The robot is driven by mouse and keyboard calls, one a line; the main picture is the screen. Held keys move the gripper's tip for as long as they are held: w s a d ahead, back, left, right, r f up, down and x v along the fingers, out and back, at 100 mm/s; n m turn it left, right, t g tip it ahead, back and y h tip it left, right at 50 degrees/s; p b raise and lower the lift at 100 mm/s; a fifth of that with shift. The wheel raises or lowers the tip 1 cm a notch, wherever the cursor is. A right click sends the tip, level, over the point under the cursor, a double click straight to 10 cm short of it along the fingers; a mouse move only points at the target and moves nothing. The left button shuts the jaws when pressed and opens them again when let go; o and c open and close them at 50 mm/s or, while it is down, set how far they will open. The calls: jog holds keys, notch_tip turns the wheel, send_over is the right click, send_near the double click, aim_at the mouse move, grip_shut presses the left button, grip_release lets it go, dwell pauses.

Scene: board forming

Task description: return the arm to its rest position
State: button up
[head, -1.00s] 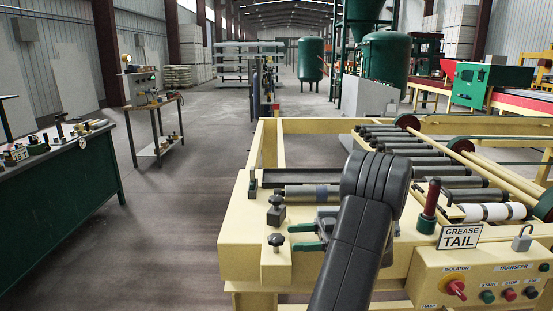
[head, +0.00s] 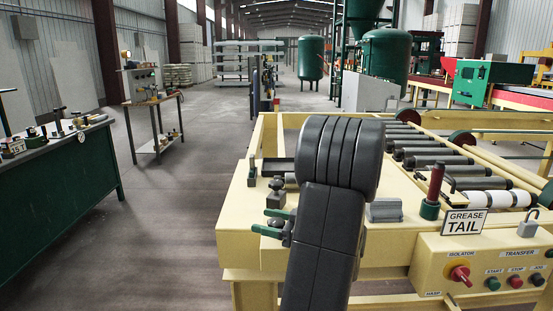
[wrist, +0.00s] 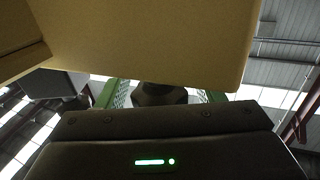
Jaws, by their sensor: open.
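My arm (head: 325,220) rises in front of the yellow machine frame in the head view. My gripper (head: 270,222) is at the frame's left front corner, with its green fingers apart and pointing left. In the wrist view, the gripper (wrist: 165,95) shows its two green fingers spread, with a dark knob-like shape between them. I cannot tell whether the fingers touch it. A yellow part (wrist: 160,45) of the machine fills the top of that view, close to the fingers. My arm hides part of the frame and rollers.
A black knob on a block (head: 276,192) stands just behind the gripper. A red-handled post (head: 434,190), a GREASE TAIL sign (head: 464,222) and a control panel (head: 490,270) are to the right. A green bench (head: 65,180) stands left. The floor (head: 180,230) between is clear.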

jog(key=m+t+h, duration=0.1)
jog(key=m+t+b, duration=0.1)
jog(key=t, duration=0.1)
jog(key=m+t+h+b, duration=0.1)
jog(key=shift+w+d+f+t+h, duration=0.1)
jog(key=shift+w+t+h, duration=0.15)
jog(key=shift+t+h, duration=0.05)
jog(key=shift+w+m+t+h+b, duration=0.1)
jog(key=shift+m+t+h+b, duration=0.3)
jog(key=shift+m+t+b, duration=0.15)
jog(key=shift+d, duration=0.1)
jog(key=shift+r, duration=0.2)
